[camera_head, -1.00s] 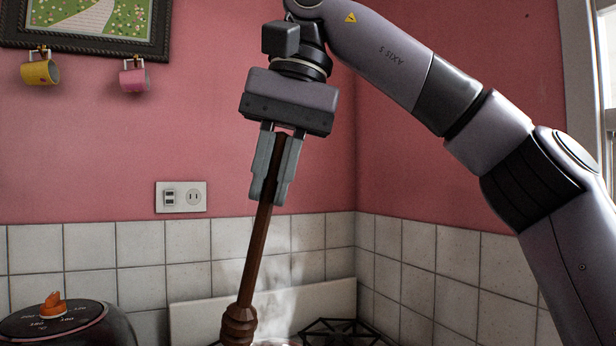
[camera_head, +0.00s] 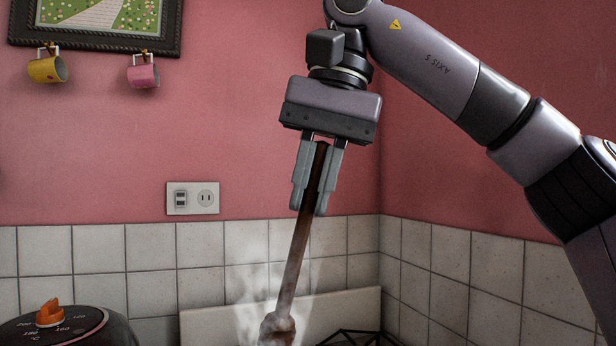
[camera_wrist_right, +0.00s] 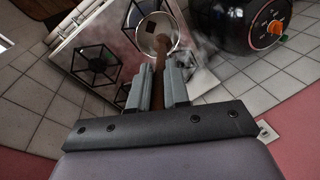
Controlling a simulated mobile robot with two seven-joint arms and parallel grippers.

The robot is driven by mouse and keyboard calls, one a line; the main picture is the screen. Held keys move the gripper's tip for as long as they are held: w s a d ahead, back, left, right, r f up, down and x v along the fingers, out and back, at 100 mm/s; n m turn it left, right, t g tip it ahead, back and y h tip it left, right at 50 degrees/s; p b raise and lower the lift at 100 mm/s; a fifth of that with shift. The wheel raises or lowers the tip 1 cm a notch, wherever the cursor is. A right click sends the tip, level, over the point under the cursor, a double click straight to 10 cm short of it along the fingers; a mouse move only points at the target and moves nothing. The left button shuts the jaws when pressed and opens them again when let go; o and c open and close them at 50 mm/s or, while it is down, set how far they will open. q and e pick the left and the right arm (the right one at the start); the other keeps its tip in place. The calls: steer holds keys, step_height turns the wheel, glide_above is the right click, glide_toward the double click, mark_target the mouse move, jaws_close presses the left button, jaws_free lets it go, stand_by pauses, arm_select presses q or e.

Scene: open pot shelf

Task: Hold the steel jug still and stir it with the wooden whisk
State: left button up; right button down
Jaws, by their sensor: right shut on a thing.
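My right gripper (camera_head: 309,205) is shut on the upper part of the dark wooden whisk (camera_head: 295,254), which hangs down at a slant, its head at the bottom edge of the head view. In the right wrist view my right gripper (camera_wrist_right: 164,88) has the whisk (camera_wrist_right: 158,75) between its fingers. There, the round steel jug (camera_wrist_right: 138,46) stands on the stove, and the whisk's head lies over or inside its rim; I cannot tell how deep. The jug is below the head view's frame. My left gripper is in neither view.
A stove (camera_wrist_right: 75,62) with black burner grates surrounds the jug. A black round appliance with an orange knob (camera_head: 49,312) stands to the left in the head view. Pale steam (camera_head: 262,275) rises around the whisk. A tiled wall (camera_head: 150,270) with a socket (camera_head: 192,198) is behind.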

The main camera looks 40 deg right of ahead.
arm_select(q)
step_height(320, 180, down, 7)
steer(key=b, duration=0.6)
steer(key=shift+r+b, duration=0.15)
steer(key=shift+b, duration=0.2)
arm_select(e)
step_height(320, 180, down, 15)
steer(key=shift+w+f, duration=0.15)
steer(key=shift+w, duration=0.3)
steer(key=shift+a, duration=0.1)
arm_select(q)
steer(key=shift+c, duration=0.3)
